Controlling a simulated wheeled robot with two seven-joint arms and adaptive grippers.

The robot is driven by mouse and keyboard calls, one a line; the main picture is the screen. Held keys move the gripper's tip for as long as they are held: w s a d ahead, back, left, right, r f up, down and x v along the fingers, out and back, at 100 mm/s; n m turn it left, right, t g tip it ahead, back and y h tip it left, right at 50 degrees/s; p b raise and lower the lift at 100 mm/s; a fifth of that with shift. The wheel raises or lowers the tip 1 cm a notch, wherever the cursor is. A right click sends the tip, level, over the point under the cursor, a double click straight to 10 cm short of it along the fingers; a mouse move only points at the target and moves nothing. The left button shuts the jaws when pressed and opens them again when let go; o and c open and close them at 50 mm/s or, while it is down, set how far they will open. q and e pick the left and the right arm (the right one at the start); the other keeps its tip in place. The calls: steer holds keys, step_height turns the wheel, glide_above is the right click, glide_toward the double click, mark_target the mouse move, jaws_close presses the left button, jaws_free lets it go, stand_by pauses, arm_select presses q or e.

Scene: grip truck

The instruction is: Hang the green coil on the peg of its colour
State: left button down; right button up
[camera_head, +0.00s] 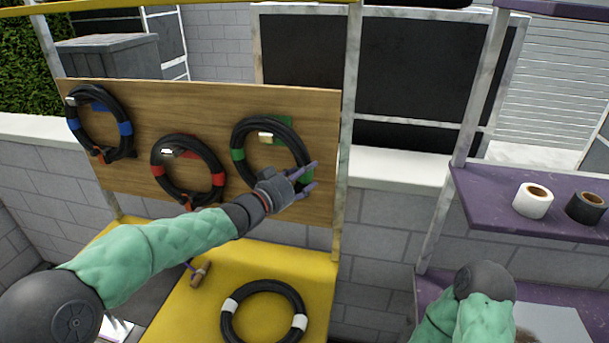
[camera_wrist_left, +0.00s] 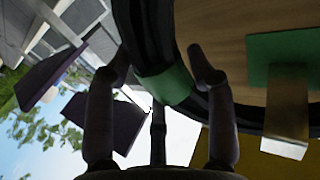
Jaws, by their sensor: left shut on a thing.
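The green coil (camera_head: 239,135), a black ring with green bands, is upright against the wooden board at its right end. In the head view it surrounds the green plate (camera_head: 283,127) and its pale peg (camera_head: 267,138); I cannot tell whether it rests on the peg. My left gripper (camera_head: 310,177) is shut on the coil's lower right side. In the left wrist view the gripper (camera_wrist_left: 158,65) has its fingers on both sides of a green band (camera_wrist_left: 168,85), with the peg (camera_wrist_left: 288,115) inside the ring. My right gripper is out of view.
A blue-banded coil (camera_head: 125,128) and a red-banded coil (camera_head: 218,180) hang on the wooden board (camera_head: 200,100). A white-banded coil (camera_head: 230,305) lies on the yellow surface (camera_head: 190,310) below. Tape rolls (camera_head: 533,201) stand on the purple shelf (camera_head: 490,215) at right.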

arm_select(q)
steer(key=c, duration=0.6)
jaws_free()
steer(key=shift+f, duration=0.55)
steer(key=shift+o, duration=1.2)
steer(key=shift+r, duration=0.1)
steer(key=shift+d, duration=0.1)
steer(key=shift+r, duration=0.1)
